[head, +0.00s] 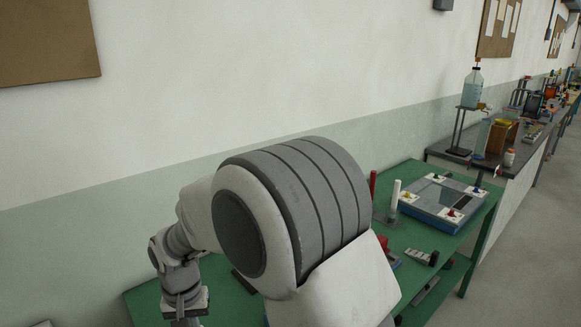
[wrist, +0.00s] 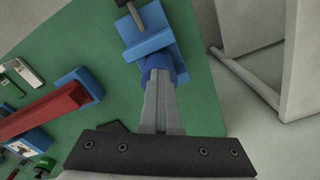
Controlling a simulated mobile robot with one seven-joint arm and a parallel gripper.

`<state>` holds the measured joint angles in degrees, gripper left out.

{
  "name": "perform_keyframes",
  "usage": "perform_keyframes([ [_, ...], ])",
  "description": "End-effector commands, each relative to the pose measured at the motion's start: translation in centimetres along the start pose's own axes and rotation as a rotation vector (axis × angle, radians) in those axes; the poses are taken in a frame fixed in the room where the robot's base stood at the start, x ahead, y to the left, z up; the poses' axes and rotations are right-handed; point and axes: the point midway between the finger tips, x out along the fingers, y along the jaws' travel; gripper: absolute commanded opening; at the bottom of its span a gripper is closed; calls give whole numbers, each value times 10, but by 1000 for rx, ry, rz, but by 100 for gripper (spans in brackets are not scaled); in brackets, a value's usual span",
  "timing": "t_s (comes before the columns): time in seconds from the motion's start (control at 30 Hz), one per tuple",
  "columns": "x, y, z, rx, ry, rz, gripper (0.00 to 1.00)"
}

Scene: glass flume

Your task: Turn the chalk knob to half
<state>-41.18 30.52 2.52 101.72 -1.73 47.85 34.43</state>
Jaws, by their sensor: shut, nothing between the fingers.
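I cannot make out a chalk knob for certain in either view. In the head view my arm hides much of the bench.
The green bench (wrist: 206,92) has a red bar with a blue end (wrist: 42,110) at left in the wrist view. A white cylinder (head: 395,194) stands beside the panel. A bottle on a stand (head: 471,88) is on the farther bench. Floor is free at right.

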Motion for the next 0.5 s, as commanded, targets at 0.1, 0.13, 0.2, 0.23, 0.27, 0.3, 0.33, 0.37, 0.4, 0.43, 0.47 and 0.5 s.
perform_keyframes([
  [0.1, -1, -4, -2, -1, 4, -2, 0],
  [0.13, -1, -5, -2, -1, 5, -3, 0],
  [0.2, -1, -7, -3, -1, 5, -3, 0],
  [0.23, -1, -7, -3, -1, 5, -3, 0],
  [0.27, -1, -8, -3, -1, 5, -3, 0],
  [0.3, -1, -8, -3, -1, 5, -3, 0],
  [0.33, -1, -8, -3, -1, 5, -3, 0],
  [0.37, -1, -9, -4, -1, 5, -3, 0],
  [0.4, -1, -9, -4, -1, 5, -3, 0],
  [0.43, -1, -9, -4, -1, 5, -2, 0],
  [0.47, -1, -9, -4, -1, 5, -2, 0],
  [0.5, -1, -9, -4, 0, 4, -2, 0],
])
